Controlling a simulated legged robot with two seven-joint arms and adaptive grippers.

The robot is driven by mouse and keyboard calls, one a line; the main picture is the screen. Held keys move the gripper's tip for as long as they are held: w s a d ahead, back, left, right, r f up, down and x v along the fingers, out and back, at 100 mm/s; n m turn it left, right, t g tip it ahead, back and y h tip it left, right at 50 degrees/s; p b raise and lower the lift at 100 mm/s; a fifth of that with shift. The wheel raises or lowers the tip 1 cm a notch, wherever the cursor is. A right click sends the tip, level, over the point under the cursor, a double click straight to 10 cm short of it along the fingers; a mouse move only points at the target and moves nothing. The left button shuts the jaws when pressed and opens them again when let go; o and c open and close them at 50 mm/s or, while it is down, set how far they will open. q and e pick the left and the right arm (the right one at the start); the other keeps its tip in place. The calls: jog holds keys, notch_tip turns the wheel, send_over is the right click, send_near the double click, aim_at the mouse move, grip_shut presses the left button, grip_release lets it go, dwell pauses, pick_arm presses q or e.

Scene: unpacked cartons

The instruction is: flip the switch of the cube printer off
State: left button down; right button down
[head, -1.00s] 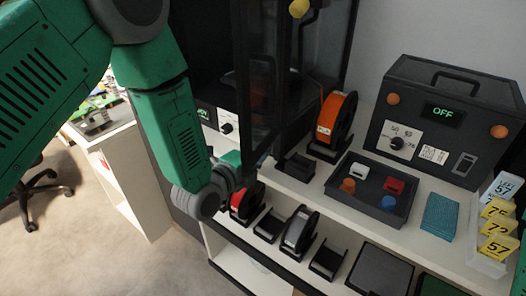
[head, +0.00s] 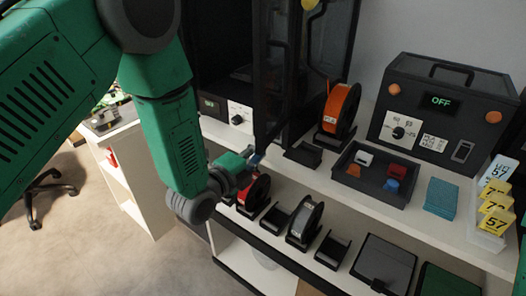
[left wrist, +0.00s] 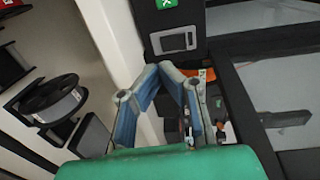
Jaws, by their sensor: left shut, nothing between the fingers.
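The cube printer (head: 273,60) is a tall black-framed enclosure with clear panels, left of centre in the head view. Its front has a small display (head: 209,105), too small to read, and a white dial plate (head: 240,117). In the left wrist view a grey rocker switch (left wrist: 174,41) sits on a black panel below a green label (left wrist: 166,4); its position is hard to tell. My left gripper (head: 256,158) is shut and empty in front of the printer's lower right. In the left wrist view its blue-grey fingers (left wrist: 166,70) meet just below the switch, contact unclear. My right gripper is out of view.
A black box (head: 446,115) reading OFF stands at right with its own switch (head: 462,151). An orange spool (head: 340,108), a dark parts tray (head: 372,181) and yellow tags (head: 495,203) share the shelf. Spools and holders line the lower shelf.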

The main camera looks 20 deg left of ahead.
pick_arm(q)
jog(key=s+a+f, duration=0.1)
jog(key=s+a, duration=0.2)
jog(key=s, duration=0.4)
jog(key=shift+f, duration=0.25)
jog(key=shift+s, duration=0.15)
jog(key=s+a+f+n+g+y, duration=0.2)
jog(key=s+f+n+g, duration=0.2)
jog(key=s+f+n, duration=0.3)
jog(key=s+a+f+n+g+y, duration=0.25)
jog(key=s+f+n+g, duration=0.2)
jog(key=f, duration=0.55)
jog(key=s+a+f+n+g, duration=0.1)
jog(key=s+f+n+g, duration=0.1)
jog(key=s, duration=0.3)
jog(key=s+a+f+n+g+y, duration=0.1)
jog(key=s+f+n+g, duration=0.1)
jog(key=s+n, duration=0.2)
jog(key=s+a+f+n+g, duration=0.1)
jog(key=s+f+n+g, duration=0.1)
jog(key=s, duration=0.6)
jog(key=shift+a+n+g, duration=0.2)
jog(key=shift+n+g, duration=0.35)
jog(key=shift+n, duration=0.4)
